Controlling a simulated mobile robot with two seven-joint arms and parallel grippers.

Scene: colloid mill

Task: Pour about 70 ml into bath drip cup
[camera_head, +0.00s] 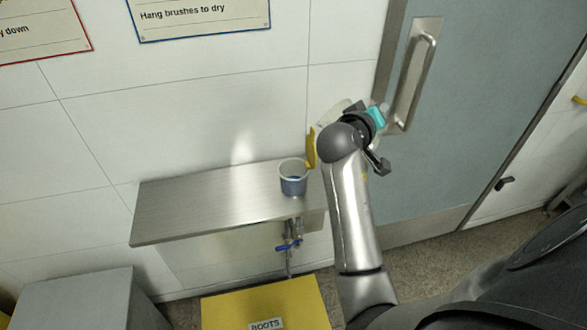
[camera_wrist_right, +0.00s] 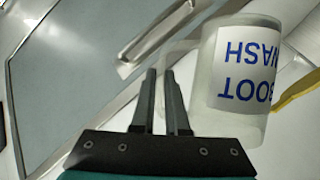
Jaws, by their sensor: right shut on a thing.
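A small cup (camera_head: 293,178) with a white rim and blue-grey lower part stands upright near the right end of the steel shelf. I take it to be the bath drip cup. My right gripper (camera_wrist_right: 163,82) is shut on the handle of a translucent jug (camera_wrist_right: 222,110), whose white label reads "BOOT WASH" upside down in the right wrist view. In the head view, the jug (camera_head: 334,113) is mostly hidden behind my right wrist, above and right of the cup. I see no stream of liquid, and the jug's level cannot be told. My left gripper is not in view.
The steel shelf (camera_head: 210,205) is bare left of the cup. A blue-handled tap (camera_head: 288,246) is below, above a yellow "BOOTS" box (camera_head: 240,304). A grey door with a handle (camera_head: 412,80) is at right.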

